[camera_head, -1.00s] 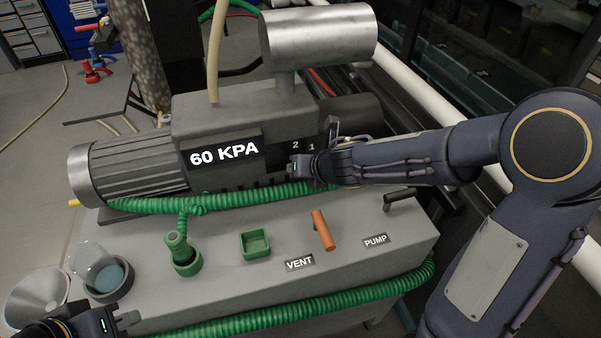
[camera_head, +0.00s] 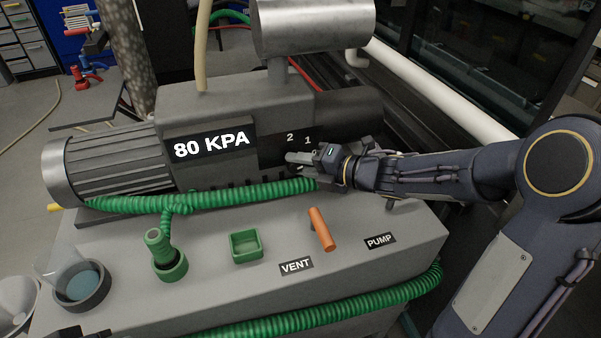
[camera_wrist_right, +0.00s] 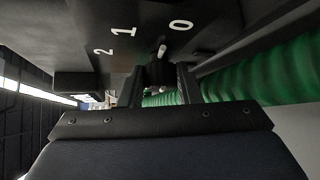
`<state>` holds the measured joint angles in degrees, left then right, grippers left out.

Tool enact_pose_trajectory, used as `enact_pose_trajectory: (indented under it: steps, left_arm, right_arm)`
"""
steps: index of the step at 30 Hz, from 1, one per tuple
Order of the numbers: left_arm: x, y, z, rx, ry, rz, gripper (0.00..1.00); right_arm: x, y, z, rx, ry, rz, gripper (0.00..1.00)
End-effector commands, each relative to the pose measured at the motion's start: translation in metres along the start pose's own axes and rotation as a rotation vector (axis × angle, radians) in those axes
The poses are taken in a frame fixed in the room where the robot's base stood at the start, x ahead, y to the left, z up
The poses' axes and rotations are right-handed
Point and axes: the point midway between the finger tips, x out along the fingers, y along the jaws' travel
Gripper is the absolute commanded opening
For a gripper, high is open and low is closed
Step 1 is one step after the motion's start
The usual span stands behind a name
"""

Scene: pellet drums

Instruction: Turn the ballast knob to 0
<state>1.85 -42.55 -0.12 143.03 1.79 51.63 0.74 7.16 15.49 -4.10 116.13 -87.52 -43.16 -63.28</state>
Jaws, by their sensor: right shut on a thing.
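The ballast knob (camera_wrist_right: 158,72) is a small dark knob with a white pointer mark, seen in the right wrist view below the numerals 2, 1 and 0. Its pointer leans up between the 1 and the 0, closer to the 0. My right gripper (camera_wrist_right: 160,88) is shut on the knob, one finger on each side. In the head view the right gripper (camera_head: 298,158) is at the pump's dark panel under the 2 and 1; it hides the knob and the 0.
The pump's display (camera_head: 210,146) reads 80 KPA. A green ribbed hose (camera_head: 245,193) runs just below the right gripper. The bench top holds an orange lever (camera_head: 321,229) by the VENT label, a green square tray (camera_head: 246,246) and a green nozzle (camera_head: 160,246) in a cup.

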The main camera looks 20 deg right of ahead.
Motion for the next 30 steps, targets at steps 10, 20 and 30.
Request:
enact_pose_trajectory:
  steps: [10, 20, 30]
  left_arm:
    - [0.023, -0.011, 0.011, 0.0, 0.0, 0.0, 0.0]
    - [0.025, -0.012, 0.013, 0.0, 0.0, 0.0, 0.0]
    - [0.025, -0.012, 0.013, 0.0, 0.0, 0.0, 0.0]
  right_arm:
    - [0.001, -0.005, -0.001, 0.112, 0.001, 0.11, 0.08]
    - [0.0, -0.004, -0.001, 0.138, 0.001, 0.134, 0.08]
    - [0.0, -0.004, -0.001, 0.138, 0.002, 0.133, 0.4]
